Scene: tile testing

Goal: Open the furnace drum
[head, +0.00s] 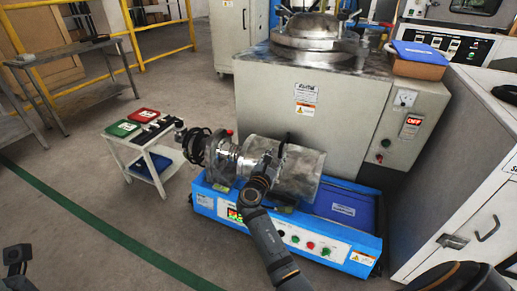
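A shiny metal drum (303,172) lies on its side on a blue machine base (345,250) with buttons on its front. Its left end carries a round metal flange (218,157) and black ring-like parts. My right arm reaches up from the bottom, and my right gripper (267,160) is at the drum's near side, beside the narrower neck. It overlaps the drum in the picture; I cannot tell whether it touches or whether its fingers are open. Dark parts of my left arm (17,258) show at the bottom left corner; the state of its gripper is not clear.
A large grey machine (290,105) with a round metal lid stands right behind the drum. A white cabinet (465,180) is at right. A small white cart (150,150) with green and red trays stands left. Open floor (130,235) lies at front left.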

